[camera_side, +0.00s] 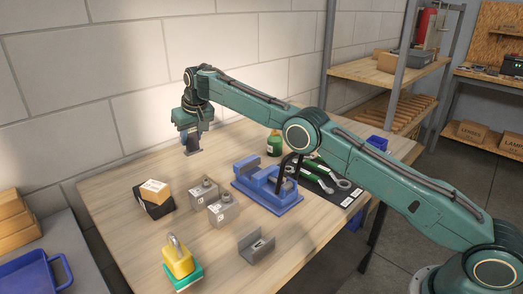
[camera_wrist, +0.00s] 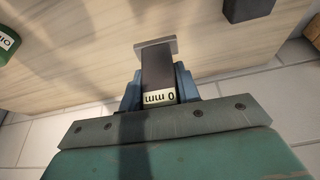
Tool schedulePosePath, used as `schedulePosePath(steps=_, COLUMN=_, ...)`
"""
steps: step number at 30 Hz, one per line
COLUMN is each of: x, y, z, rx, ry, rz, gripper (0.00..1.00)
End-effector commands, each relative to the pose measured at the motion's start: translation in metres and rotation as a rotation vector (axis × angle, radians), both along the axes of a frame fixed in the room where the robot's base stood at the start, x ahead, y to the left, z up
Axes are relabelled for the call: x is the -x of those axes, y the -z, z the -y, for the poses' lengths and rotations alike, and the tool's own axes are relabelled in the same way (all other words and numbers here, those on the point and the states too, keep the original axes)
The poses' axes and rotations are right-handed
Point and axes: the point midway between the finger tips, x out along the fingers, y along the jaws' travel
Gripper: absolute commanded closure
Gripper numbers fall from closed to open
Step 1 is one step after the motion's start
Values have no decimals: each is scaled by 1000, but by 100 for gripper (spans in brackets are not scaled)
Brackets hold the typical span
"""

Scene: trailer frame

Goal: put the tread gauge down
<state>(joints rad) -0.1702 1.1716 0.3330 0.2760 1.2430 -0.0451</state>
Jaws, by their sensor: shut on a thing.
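The tread gauge (camera_wrist: 157,68) is a dark bar with a pale label reading "0 mm" and a grey crosspiece at its far end. My gripper (camera_wrist: 158,84) is shut on it, with a blue finger on each side. In the side view my gripper (camera_side: 190,136) points down near the table's far left edge, by the wall. The gauge (camera_side: 192,151) shows there as a small grey shape below the fingers. I cannot tell whether it touches the wooden table (camera_side: 130,187).
A blue vise (camera_side: 266,188) stands mid-table. A dark mat (camera_side: 342,197) holds wrenches. Bare wood lies around my gripper.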

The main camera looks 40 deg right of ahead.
Motion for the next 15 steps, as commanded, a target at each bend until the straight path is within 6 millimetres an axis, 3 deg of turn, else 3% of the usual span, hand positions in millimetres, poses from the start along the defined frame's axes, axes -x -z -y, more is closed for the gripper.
schedulePosePath(steps=15, x=10, y=-13, z=22, rx=0, ry=-8, rz=2, gripper=95)
